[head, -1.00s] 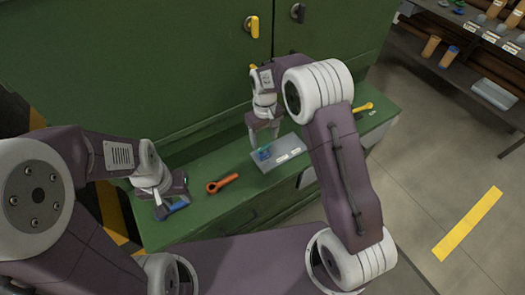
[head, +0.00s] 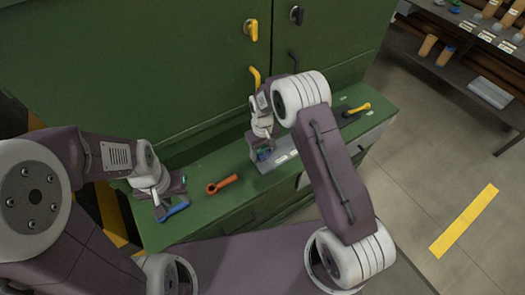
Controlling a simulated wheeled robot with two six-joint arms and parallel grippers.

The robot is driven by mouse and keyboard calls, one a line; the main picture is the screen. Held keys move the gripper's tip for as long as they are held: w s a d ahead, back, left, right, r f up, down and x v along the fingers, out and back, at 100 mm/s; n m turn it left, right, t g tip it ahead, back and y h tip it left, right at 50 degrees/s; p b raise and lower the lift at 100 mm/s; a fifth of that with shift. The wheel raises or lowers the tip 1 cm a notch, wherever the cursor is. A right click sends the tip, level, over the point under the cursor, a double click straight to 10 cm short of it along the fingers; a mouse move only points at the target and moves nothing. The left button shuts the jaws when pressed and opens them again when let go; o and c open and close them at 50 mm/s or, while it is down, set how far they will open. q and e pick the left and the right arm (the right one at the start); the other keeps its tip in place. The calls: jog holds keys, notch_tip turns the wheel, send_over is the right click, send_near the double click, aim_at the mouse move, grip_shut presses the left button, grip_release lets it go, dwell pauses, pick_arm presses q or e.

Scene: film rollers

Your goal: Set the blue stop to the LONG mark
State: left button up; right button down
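The blue stop (head: 264,154) shows as a small blue patch at the left part of a grey plate (head: 294,164) on the green bench. Pale labels sit on the plate; I cannot read them, so I cannot tell which is LONG. My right gripper (head: 262,152) points down at the stop, its fingers around or just beside it. It hides much of the stop, and I cannot tell whether it touches or grips it. My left gripper (head: 167,205) is low over the bench's left end, beside a blue-handled tool (head: 174,210); its finger opening is unclear.
An orange tool (head: 222,185) lies on the bench between my grippers. A yellow-handled tool (head: 358,109) lies at the bench's right end. The green cabinet (head: 150,70) with yellow and black handles rises behind. A shelf (head: 470,50) stands at the far right.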

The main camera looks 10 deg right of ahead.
aim_at(288, 144)
jog(key=w+d, duration=0.1)
jog(key=d, duration=0.2)
jog(key=w+d, duration=0.2)
jog(key=d, duration=0.2)
jog(key=w+d, duration=0.1)
jog(key=d, duration=0.3)
jog(key=shift+w+d+b, duration=0.1)
jog(key=shift+w+b, duration=0.2)
jog(key=shift+b, duration=0.1)
jog(key=c, duration=0.8)
grip_release()
notch_tip(288, 144, up, 9)
jog(key=shift+r+b, duration=0.1)
jog(key=shift+b, duration=0.45)
